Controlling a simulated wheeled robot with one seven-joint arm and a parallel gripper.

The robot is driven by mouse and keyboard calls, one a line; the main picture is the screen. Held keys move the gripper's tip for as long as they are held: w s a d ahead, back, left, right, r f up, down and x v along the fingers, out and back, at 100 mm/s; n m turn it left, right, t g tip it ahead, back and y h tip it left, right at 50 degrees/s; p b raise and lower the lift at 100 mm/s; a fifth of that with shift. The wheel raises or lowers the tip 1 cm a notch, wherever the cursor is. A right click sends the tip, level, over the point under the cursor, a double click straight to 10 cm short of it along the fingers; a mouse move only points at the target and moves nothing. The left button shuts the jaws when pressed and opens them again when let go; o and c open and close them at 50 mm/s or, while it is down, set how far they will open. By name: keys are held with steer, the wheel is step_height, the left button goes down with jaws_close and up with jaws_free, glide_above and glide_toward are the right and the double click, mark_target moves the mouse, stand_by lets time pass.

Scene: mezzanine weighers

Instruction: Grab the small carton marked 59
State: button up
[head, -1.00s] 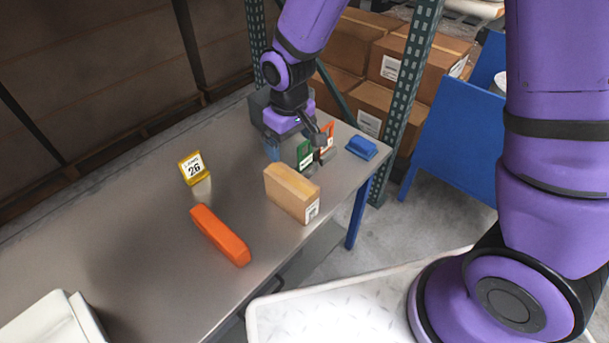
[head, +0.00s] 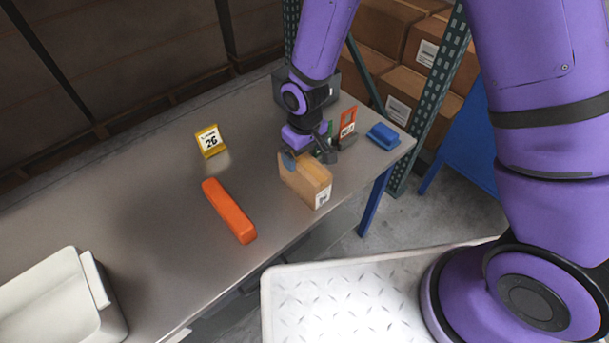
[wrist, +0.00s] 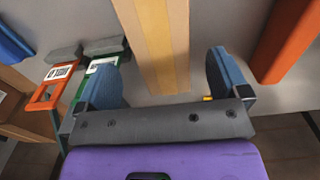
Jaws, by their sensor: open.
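A small tan carton (head: 302,182) with a paler tape strip stands near the front edge of the steel table. It has a white label on its near end, too small to read, so I cannot confirm the 59. My gripper (head: 307,157) is open, pointing down at the carton's far end. In the wrist view the carton (wrist: 160,42) lies in line with the gap between the blue fingertips (wrist: 166,82), with one finger on each side. A gap shows on both sides, and neither finger visibly touches it.
A yellow stand marked 26 (head: 210,141) and a long orange block (head: 229,211) lie to the left. An orange sign (head: 348,122), a green sign (wrist: 85,88) and a blue object (head: 383,136) are close on the right. A pale bin (head: 50,290) sits front left.

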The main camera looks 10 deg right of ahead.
mark_target(304, 162)
steer(key=shift+f, duration=2.2)
steer(key=shift+c, duration=0.4)
steer(key=c, duration=1.6)
steer(key=shift+a+r, duration=0.1)
steer(key=shift+r, duration=0.05)
